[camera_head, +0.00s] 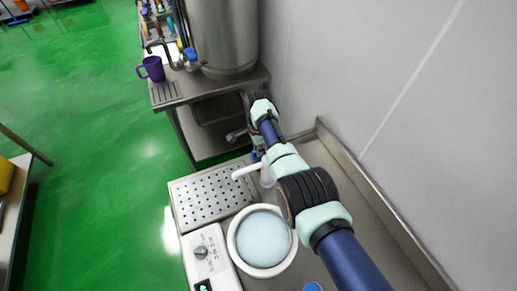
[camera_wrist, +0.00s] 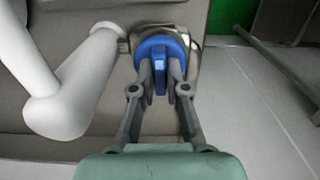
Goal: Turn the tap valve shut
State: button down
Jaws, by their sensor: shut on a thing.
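The tap valve (camera_wrist: 150,47) is a blue round knob with a raised grip bar, on a shiny metal fitting in the upper middle of the wrist view. My gripper (camera_wrist: 160,72) has its two grey fingers closed on either side of the blue bar. The bar runs roughly up and down in this picture, between the fingertips. In the head view a small bit of blue (camera_head: 255,157) shows beside my arm; my arm largely hides the gripper and the valve there.
A white spout-like part (camera_wrist: 65,85) is close left of the gripper. In the head view, a perforated drain tray (camera_head: 212,196), a white-rimmed round vessel (camera_head: 232,247) and a control panel with a dial (camera_head: 205,254) are near. A purple mug (camera_head: 152,69) stands farther off.

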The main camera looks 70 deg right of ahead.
dwell(0.5)
jog(key=c, duration=1.2)
grip_release()
notch_tip(320, 180, up, 12)
jog(key=shift+r, duration=0.1)
